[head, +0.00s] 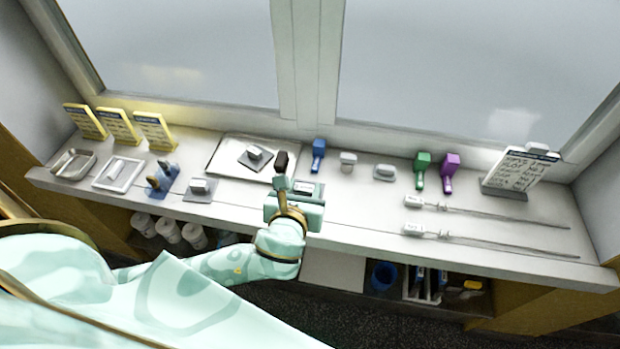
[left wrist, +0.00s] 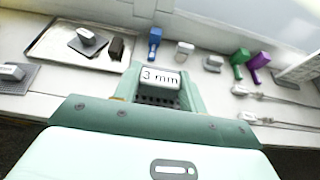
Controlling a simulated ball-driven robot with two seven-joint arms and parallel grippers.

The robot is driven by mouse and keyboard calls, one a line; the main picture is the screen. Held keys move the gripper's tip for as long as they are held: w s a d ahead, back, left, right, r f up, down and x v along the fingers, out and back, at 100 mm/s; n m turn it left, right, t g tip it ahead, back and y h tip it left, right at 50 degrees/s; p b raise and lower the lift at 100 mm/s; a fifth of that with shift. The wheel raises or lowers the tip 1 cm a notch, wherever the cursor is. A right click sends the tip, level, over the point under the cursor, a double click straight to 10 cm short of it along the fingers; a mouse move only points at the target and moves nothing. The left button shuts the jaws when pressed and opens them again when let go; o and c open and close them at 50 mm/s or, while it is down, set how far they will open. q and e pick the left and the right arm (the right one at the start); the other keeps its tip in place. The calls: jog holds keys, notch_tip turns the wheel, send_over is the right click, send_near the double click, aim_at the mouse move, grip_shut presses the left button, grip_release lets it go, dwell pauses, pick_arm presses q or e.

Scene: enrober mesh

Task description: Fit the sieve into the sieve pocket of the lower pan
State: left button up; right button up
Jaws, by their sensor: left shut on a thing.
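My left gripper (head: 305,188) is shut on a piece labelled "3 mm", which I take to be the sieve (left wrist: 160,77). In the left wrist view the sieve lies between the fingers, with a dark slotted part below its label. In the head view the gripper hides much of it, over the counter's front right of the large tray. I cannot tell for sure which vessel is the lower pan. A shallow metal pan (head: 73,163) and a pale rectangular frame (head: 118,173) lie at the far left. My right gripper is not in view.
A large tray (head: 225,168) holds a grey plate with a knob (head: 254,155); a dark block (head: 281,161) stands at its right. Two long rods (head: 490,238) lie right.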

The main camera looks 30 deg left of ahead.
pick_arm(q)
jog(key=w+a+f+b, duration=0.1)
jog(key=w+f, duration=0.2)
jog(key=w, duration=0.1)
jog(key=w+f+b, duration=0.2)
jog(key=w+f, duration=0.1)
jog(key=w, duration=0.1)
jog(key=w+a+f+b, duration=0.1)
jog(key=w+f, duration=0.2)
jog(key=shift+w+a+b, duration=0.3)
jog(key=shift+w+a, duration=0.05)
jog(key=shift+w, duration=0.05)
notch_tip(320, 180, down, 4)
jog(key=shift+w+r+b, duration=0.15)
jog(key=shift+r+b, duration=0.1)
jog(key=shift+b, duration=0.65)
jog(key=shift+c, duration=0.9)
grip_shut()
jog(key=o, duration=1.1)
grip_release()
jog(key=shift+f, duration=0.1)
jog(key=shift+o, duration=0.4)
jog(key=shift+s, duration=0.2)
